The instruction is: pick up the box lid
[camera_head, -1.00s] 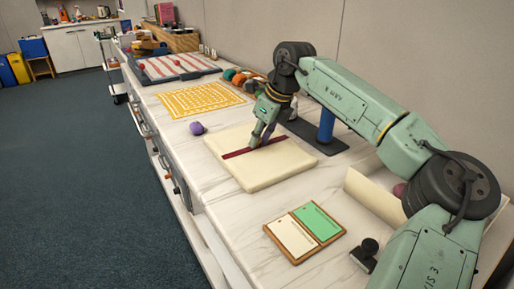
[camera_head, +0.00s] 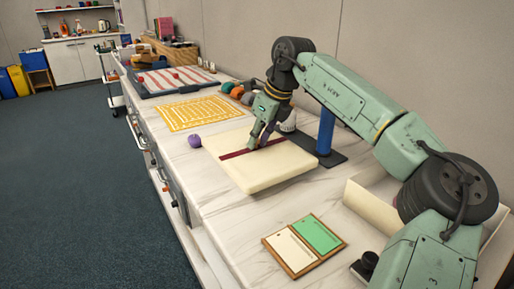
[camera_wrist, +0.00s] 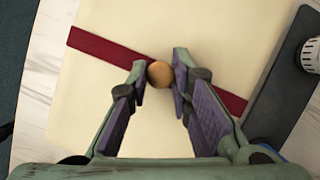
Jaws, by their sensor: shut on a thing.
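The box lid (camera_head: 245,175) is a wide, thick cream slab with a dark red band across it. In the wrist view the lid (camera_wrist: 110,95) fills most of the picture, with a round orange-brown knob (camera_wrist: 160,74) at its middle. My gripper (camera_head: 257,145) reaches down onto the lid's middle. Its two purple-padded fingertips, also in the wrist view (camera_wrist: 160,77), are shut on the knob from both sides. The lid appears raised a little above the counter. The space under it is hidden.
The marble counter (camera_head: 225,215) holds a purple ball (camera_head: 194,141) and a yellow patterned mat (camera_head: 200,112) beyond the lid. A blue post (camera_head: 325,132) on a dark base stands close at the right. A cream-and-green framed board (camera_head: 305,245) lies nearer.

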